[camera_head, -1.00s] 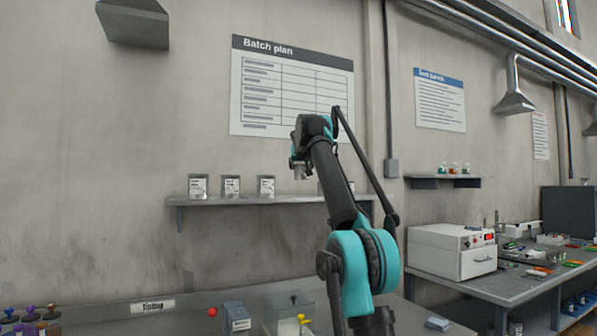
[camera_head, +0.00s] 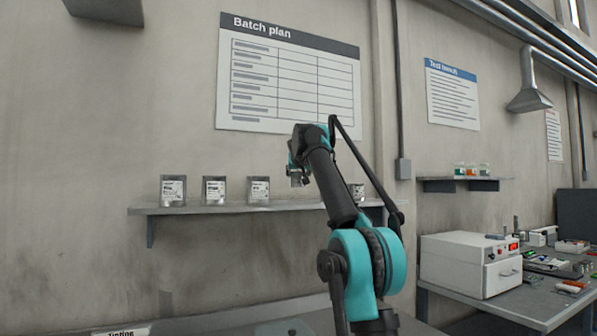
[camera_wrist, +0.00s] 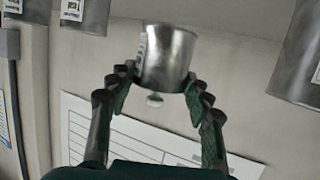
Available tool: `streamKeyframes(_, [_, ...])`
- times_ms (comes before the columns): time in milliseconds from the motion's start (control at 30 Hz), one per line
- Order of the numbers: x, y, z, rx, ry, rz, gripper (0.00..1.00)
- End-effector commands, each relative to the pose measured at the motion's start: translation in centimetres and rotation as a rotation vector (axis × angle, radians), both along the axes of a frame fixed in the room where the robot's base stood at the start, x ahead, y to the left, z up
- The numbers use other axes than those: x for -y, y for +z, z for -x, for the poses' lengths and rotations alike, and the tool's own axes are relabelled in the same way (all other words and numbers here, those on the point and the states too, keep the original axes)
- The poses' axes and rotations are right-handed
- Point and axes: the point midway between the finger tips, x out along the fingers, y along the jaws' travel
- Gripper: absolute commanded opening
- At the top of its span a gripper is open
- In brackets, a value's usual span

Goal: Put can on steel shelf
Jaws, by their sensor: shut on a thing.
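A grey metal can (camera_wrist: 168,58) with a label on one side is held between the two green, curved fingers of my gripper (camera_wrist: 160,78) in the wrist view. In the head view the gripper end of my arm (camera_head: 297,172) is above the steel shelf (camera_head: 232,208), with part of the grey can (camera_head: 296,181) showing below it. The shelf is fixed to the wall. Three labelled cans stand on its left part: one (camera_head: 173,191), a second (camera_head: 214,190) and a third (camera_head: 259,190). Another can (camera_head: 357,191) is partly hidden behind my arm.
In the wrist view, cans show at the top left (camera_wrist: 85,12) and right (camera_wrist: 300,55), apart from the held can. A second shelf (camera_head: 460,184) bears small jars. A white box device (camera_head: 468,263) stands on the right bench (camera_head: 540,295). A batch plan board (camera_head: 287,75) hangs above.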

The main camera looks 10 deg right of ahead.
Motion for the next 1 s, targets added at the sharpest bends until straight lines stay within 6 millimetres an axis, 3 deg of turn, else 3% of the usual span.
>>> streamKeyframes(500, [0.0, -4.7, 0.1, 0.000, 0.000, 0.000, 0.10])
streamKeyframes(1000, [0.0, -5.1, 0.1, 0.000, 0.000, 0.000, 0.10])
